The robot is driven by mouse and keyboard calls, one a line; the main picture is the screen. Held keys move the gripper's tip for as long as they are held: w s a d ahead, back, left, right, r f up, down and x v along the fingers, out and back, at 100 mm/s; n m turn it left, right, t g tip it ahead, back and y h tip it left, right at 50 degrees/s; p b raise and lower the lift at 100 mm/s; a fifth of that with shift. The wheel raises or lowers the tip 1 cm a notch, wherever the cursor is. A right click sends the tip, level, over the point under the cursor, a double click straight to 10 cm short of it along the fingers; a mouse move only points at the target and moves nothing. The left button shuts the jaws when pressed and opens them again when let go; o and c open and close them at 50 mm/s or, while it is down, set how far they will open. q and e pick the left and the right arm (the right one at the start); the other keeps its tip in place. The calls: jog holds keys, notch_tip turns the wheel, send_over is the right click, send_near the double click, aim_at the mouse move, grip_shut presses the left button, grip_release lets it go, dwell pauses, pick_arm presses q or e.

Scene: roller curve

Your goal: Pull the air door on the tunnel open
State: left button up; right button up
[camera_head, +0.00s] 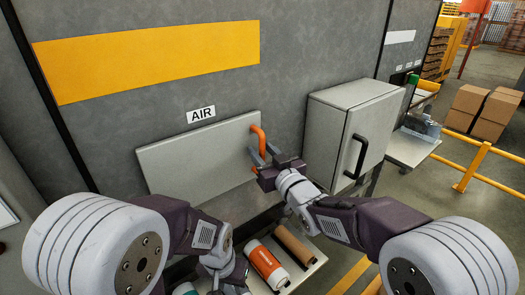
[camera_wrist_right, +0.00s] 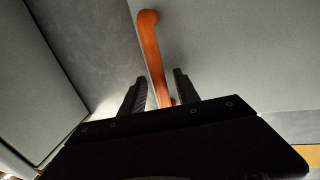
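The air door (camera_head: 190,160) is a light grey panel under the "AIR" label (camera_head: 201,114) and looks flush against the tunnel's grey wall. Its orange handle (camera_head: 258,135) stands upright at the door's right edge. My right gripper (camera_head: 264,153) is at the handle. In the right wrist view the orange handle (camera_wrist_right: 151,50) runs down between the two dark fingers (camera_wrist_right: 159,90), with gaps on both sides, so the gripper is open around it. My left gripper (camera_head: 228,283) is low, near the shelf below the door. Its fingers are not clear.
A grey cabinet (camera_head: 345,130) with a black handle stands out from the wall just right of my right gripper. Below, a shelf (camera_head: 312,268) holds an orange-and-white cylinder (camera_head: 266,264) and a brown cylinder (camera_head: 294,245). A yellow railing (camera_head: 475,165) and boxes (camera_head: 480,110) are far right.

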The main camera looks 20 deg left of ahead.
grip_shut()
dwell(1.4)
